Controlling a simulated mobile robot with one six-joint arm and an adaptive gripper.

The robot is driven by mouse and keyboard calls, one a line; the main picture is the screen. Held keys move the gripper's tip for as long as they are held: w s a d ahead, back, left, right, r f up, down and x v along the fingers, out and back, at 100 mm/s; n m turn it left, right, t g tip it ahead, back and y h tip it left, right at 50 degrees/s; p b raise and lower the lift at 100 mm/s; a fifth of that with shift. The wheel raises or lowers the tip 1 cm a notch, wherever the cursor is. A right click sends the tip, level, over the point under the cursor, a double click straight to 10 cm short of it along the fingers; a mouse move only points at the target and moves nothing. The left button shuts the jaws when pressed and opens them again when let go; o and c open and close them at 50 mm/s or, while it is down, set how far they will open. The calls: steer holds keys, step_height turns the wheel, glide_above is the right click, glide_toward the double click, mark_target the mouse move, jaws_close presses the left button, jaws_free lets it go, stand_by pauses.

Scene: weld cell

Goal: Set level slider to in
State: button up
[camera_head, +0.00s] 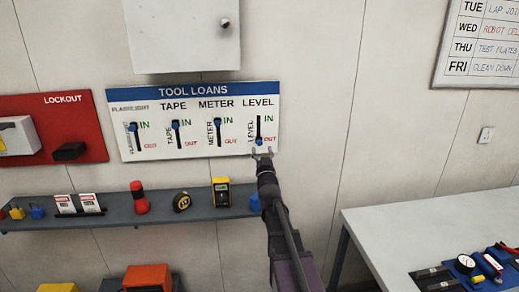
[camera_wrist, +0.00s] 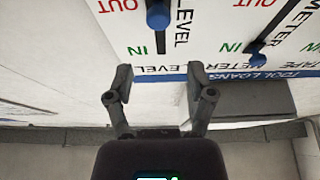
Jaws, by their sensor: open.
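The TOOL LOANS board (camera_head: 190,91) hangs on the wall with several vertical sliders. The level slider's blue knob (camera_head: 258,141) is at the bottom of its black slot, beside OUT. The wrist view is upside down, and there the level knob (camera_wrist: 158,15) sits near the top by OUT, its slot running down to IN. My gripper (camera_head: 262,153) is open and empty in front of the board's lower right edge, just below the level knob. In the wrist view my gripper's fingertips (camera_wrist: 159,74) are spread, with the level slot's IN end between and above them.
The meter slider's knob (camera_head: 217,125) and the tape slider's knob (camera_head: 175,124) stand up by IN. A grey shelf (camera_head: 105,219) below holds several items, including a yellow meter (camera_head: 221,191). A white cabinet (camera_head: 180,40) hangs above. A table (camera_head: 420,225) stands at right.

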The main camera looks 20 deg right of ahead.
mark_target(260, 144)
steer(key=shift+w+d+p, duration=0.1)
steer(key=shift+w+d, duration=0.25)
steer(key=shift+w, duration=0.75)
steer(key=shift+w+d+p, duration=0.15)
steer(key=shift+w+d, duration=0.15)
steer(key=shift+w, duration=0.85)
steer(key=shift+w+d+p, duration=0.1)
steer(key=shift+w+d, duration=0.25)
steer(key=shift+w, duration=0.75)
steer(key=shift+r, duration=0.1)
jaws_close()
